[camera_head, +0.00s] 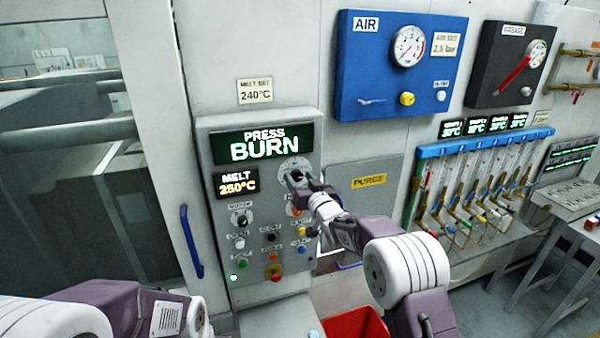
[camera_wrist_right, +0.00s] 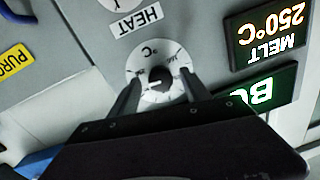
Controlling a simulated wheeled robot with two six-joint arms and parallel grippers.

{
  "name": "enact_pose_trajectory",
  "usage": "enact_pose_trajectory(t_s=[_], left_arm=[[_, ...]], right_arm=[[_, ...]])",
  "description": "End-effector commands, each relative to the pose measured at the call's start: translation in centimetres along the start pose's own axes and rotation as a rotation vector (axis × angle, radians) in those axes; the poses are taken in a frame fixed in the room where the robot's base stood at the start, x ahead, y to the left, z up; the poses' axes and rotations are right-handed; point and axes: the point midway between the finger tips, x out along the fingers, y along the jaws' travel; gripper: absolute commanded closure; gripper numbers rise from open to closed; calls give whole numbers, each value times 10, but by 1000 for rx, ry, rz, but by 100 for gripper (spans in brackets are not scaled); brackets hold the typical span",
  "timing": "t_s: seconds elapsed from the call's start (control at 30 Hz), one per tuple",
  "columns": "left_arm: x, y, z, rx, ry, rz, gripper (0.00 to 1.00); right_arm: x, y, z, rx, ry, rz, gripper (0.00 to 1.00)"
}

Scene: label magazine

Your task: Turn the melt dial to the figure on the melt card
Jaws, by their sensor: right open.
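The melt card (camera_head: 255,91) on the wall reads MELT SET 240°C. Below it, the melt display (camera_head: 238,183) on the grey panel reads 250°C in yellow; it shows upside down in the wrist view (camera_wrist_right: 270,35). The melt dial (camera_head: 293,164) has a pale scale disc; the wrist view shows its dark knob (camera_wrist_right: 160,75) and °C mark. My right gripper (camera_head: 296,179) is at the dial, partly hiding it. In the wrist view its open fingers (camera_wrist_right: 161,80) stand on either side of the knob; contact cannot be told. My left gripper is out of view.
The press display (camera_head: 263,144) reads PRESS BURN. A blue handle (camera_head: 191,241) is at left, a PURGE cover (camera_head: 362,195) at right, and a red bin (camera_head: 356,328) below.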

Motion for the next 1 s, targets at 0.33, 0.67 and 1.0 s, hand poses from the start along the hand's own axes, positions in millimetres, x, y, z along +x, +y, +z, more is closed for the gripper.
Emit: enact_pose_trajectory(t_s=[0.33,0.67,1.0], left_arm=[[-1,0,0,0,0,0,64],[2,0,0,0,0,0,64],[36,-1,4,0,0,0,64]], right_arm=[[2,0,1,0,0,0,64],[2,0,1,-10,1,0,100],[2,0,6,-182,-8,2,100]])
